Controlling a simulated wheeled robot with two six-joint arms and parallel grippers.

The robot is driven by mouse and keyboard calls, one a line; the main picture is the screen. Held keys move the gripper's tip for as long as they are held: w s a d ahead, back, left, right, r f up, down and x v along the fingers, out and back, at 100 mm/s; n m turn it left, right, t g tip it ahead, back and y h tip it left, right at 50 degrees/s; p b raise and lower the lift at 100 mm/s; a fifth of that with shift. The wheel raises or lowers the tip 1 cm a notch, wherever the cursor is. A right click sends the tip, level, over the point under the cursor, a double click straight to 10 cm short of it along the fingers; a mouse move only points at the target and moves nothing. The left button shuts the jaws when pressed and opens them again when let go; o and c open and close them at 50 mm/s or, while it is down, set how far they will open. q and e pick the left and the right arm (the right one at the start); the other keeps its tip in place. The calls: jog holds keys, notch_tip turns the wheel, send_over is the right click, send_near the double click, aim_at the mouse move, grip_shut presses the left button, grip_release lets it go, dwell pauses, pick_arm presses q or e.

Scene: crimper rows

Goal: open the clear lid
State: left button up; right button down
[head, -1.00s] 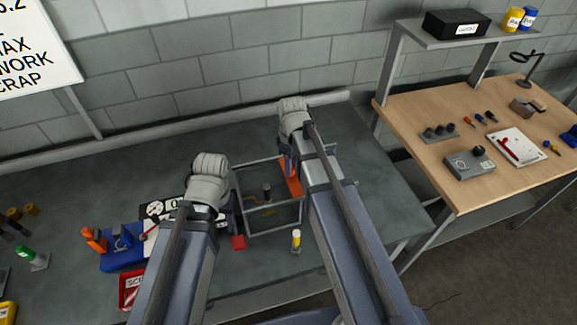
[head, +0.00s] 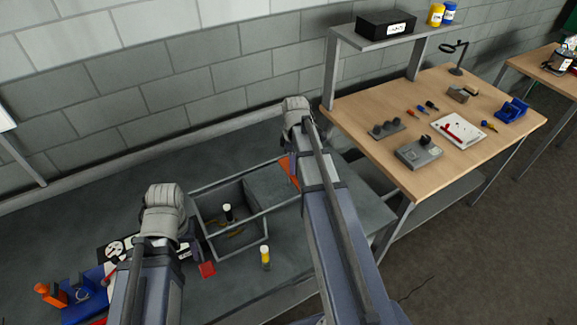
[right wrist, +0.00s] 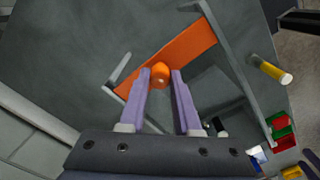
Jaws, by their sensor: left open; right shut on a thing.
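The clear lid shows mainly by its orange strip (head: 289,172) with an orange knob (right wrist: 160,75). It sits toward the right end of the grey rails, to the right of the box's opening. Its clear panel is hard to make out. The grey-framed box (head: 207,232) is uncovered on its left side; a white-topped dark post (head: 228,212) stands inside. My right gripper (right wrist: 161,78) is shut on the knob between its purple fingers; the arm partly hides it in the head view. My left gripper (head: 190,248) is beside the box's left side, open, its fingertips mostly hidden.
A yellow-banded, white-capped bottle (head: 265,257) and a red block (head: 207,269) stand in front of the box. A blue holder (head: 88,300) is at lower left. A wooden bench (head: 365,130) with tools stands right.

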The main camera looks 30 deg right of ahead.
jog(key=c, duration=0.6)
grip_release()
notch_tip(320, 180, up, 8)
jog(key=p, duration=0.8)
jog(key=shift+f, duration=0.15)
